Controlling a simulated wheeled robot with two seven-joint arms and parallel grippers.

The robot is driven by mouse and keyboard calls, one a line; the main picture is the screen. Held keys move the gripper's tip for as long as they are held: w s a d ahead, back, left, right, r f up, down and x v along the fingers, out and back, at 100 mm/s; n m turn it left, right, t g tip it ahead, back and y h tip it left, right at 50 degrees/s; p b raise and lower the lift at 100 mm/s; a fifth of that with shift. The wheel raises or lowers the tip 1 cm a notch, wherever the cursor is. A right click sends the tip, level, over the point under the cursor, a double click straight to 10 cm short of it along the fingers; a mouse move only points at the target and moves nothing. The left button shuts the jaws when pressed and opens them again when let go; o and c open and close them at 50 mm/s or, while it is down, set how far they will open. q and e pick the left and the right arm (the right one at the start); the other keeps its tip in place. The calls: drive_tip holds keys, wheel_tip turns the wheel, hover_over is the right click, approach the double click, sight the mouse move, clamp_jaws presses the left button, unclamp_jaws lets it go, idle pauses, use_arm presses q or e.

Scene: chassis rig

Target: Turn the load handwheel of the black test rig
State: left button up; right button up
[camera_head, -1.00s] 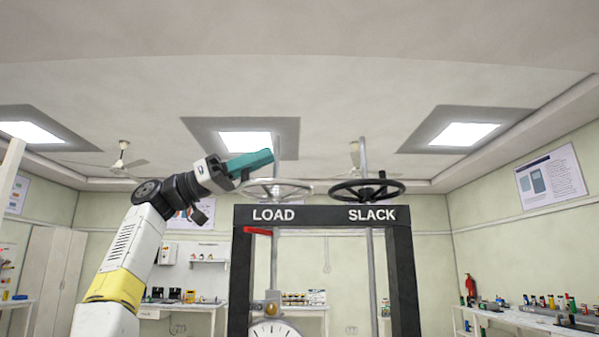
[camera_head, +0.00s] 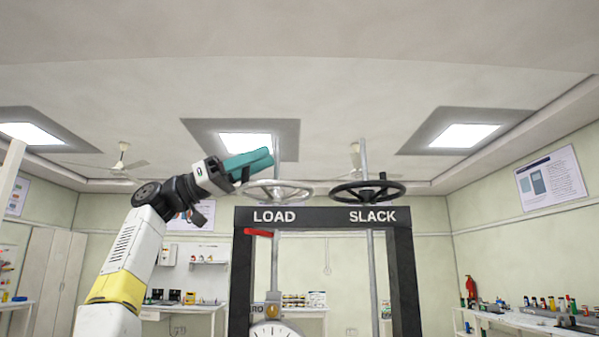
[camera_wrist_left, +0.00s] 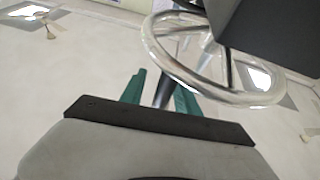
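The black test rig (camera_head: 318,216) stands ahead with LOAD and SLACK lettered on its crossbeam. The load handwheel (camera_head: 291,189) is the silvery, spoked wheel above LOAD; its rim (camera_wrist_left: 165,62) fills the upper middle of the left wrist view. My left gripper (camera_head: 250,164) has teal fingers and is at the wheel's left side in the head view. In the left wrist view the two fingers (camera_wrist_left: 160,92) stand apart, with a dark rod, seemingly the wheel's handle, between them; I cannot tell if they touch it. My right gripper is not in view.
The black slack handwheel (camera_head: 367,191) with an upright knob stands right of the load wheel. A red bar (camera_head: 258,232) sits under the beam. A round white dial (camera_head: 276,330) shows at the bottom.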

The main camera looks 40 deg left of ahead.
use_arm(q)
drive_tip(key=v, duration=0.7)
drive_tip(key=shift+a, duration=0.25)
drive_tip(key=shift+d, duration=0.1)
